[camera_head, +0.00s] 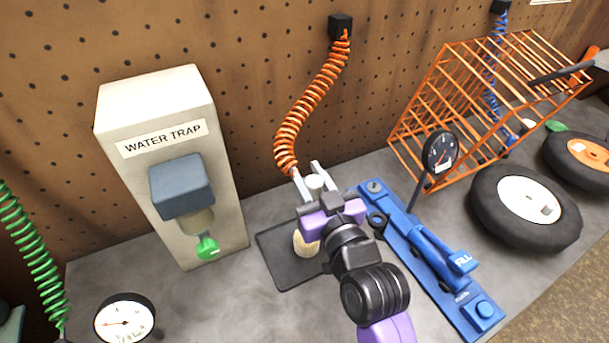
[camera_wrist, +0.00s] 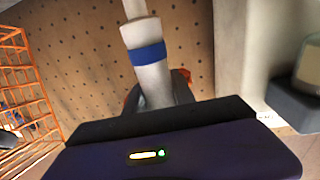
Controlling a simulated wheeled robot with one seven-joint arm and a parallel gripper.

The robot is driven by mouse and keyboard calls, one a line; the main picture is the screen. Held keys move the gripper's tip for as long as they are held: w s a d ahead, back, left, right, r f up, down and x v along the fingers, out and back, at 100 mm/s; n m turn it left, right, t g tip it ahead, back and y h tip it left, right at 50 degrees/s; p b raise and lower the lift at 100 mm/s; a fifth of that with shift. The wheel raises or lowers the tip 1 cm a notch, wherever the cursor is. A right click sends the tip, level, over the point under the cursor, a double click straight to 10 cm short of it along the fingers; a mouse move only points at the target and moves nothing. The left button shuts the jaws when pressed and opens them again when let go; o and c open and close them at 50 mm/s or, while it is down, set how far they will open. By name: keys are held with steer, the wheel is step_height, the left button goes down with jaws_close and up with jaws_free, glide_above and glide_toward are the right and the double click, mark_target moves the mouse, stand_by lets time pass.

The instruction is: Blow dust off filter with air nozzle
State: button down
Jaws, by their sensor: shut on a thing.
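My gripper (camera_head: 313,184) is at the lower end of the orange coiled hose (camera_head: 310,100), shut on a pale cylindrical piece that I take to be the air nozzle (camera_head: 315,184). In the wrist view the nozzle (camera_wrist: 149,60) is pale grey with a blue band and stands out beyond the gripper body; a bit of orange shows behind it. A tan, round piece, likely the filter (camera_head: 304,245), stands on a dark flat mat (camera_head: 274,273) just below my gripper. My gripper and wrist hide part of it. I cannot tell whether dust lies on it.
A water trap box (camera_head: 165,110) stands to the left, with a gauge (camera_head: 125,320) in front. A blue jack-like tool (camera_head: 430,262) lies close on the right. Beyond it are an orange wire cage (camera_head: 480,100) and black wheels (camera_head: 525,207). Bare bench shows between water trap and gauge.

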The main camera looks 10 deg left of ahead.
steer(key=shift+w+a, duration=0.1)
steer(key=shift+w, duration=0.1)
steer(key=shift+w+a, duration=0.2)
steer(key=shift+w, duration=0.1)
steer(key=shift+w+a, duration=0.2)
steer(key=shift+w, duration=0.1)
steer(key=shift+s+a+p, duration=0.2)
steer(key=shift+a+p, duration=0.1)
steer(key=shift+p, duration=0.05)
steer(key=shift+s+a+p, duration=0.35)
steer(key=shift+a+p, duration=0.1)
steer(key=shift+a, duration=0.05)
steer(key=shift+v, duration=1)
steer(key=shift+r, duration=0.1)
step_height(320, 180, up, 5)
steer(key=p, duration=0.4)
